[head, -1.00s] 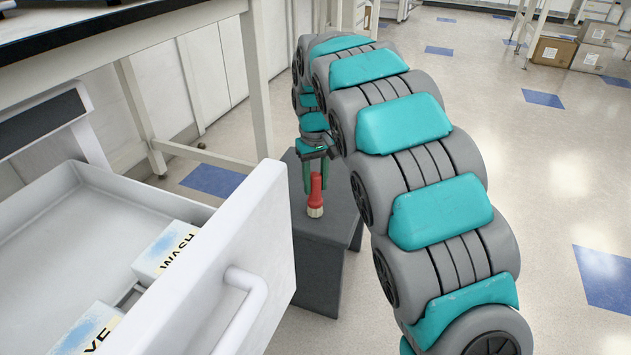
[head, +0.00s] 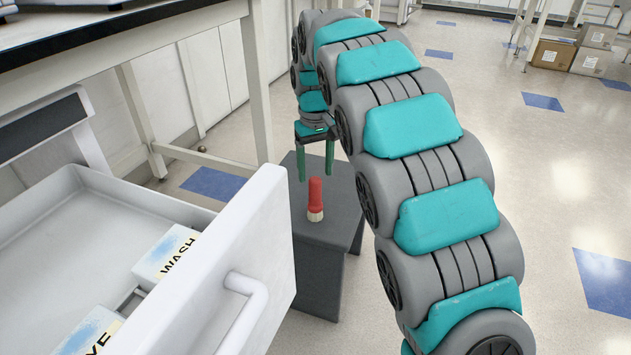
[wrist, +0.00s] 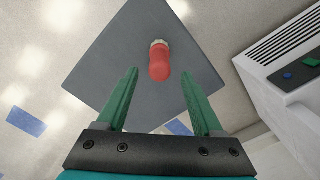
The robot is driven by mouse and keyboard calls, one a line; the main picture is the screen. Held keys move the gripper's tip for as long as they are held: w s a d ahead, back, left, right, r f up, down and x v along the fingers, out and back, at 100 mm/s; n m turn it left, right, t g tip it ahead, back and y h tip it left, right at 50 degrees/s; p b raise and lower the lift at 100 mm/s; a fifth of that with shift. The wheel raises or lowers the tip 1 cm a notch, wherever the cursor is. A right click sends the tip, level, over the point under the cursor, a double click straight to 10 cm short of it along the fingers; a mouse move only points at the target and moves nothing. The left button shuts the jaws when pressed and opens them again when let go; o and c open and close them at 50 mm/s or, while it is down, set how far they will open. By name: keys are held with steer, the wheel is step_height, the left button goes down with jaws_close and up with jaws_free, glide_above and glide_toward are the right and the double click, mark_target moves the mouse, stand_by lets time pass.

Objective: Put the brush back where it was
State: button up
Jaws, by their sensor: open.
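The brush (head: 315,198) has a red handle and pale bristles. It stands upright, bristles down, on a dark grey stool-like stand (head: 338,232).
An open white drawer (head: 250,265) with a bar handle stands left of the stand. It holds a box marked WASH (head: 168,255) and another labelled box (head: 88,332). A bench leg (head: 258,90) rises behind. Open floor (head: 560,180) lies to the right.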

step_height(320, 180, up, 7)
stand_by(0.3)
steer(key=shift+d, duration=0.1)
steer(key=s+d+f+m, duration=0.1)
steer(key=s+d, duration=0.4)
steer(key=s, duration=0.4)
steer(key=s+d+f+m+g, duration=0.1)
steer(key=s+d+f+m, duration=0.1)
steer(key=s+d, duration=0.5)
steer(key=s+d+f+m, duration=0.1)
steer(key=s+d, duration=0.3)
steer(key=s, duration=0.7)
steer(key=s+f, duration=0.3)
steer(key=s, duration=0.4)
steer(key=s+d+f+m, duration=0.1)
steer(key=s+f, duration=0.3)
steer(key=s, duration=0.3)
steer(key=shift+g, duration=0.4)
steer(key=shift+d, duration=0.1)
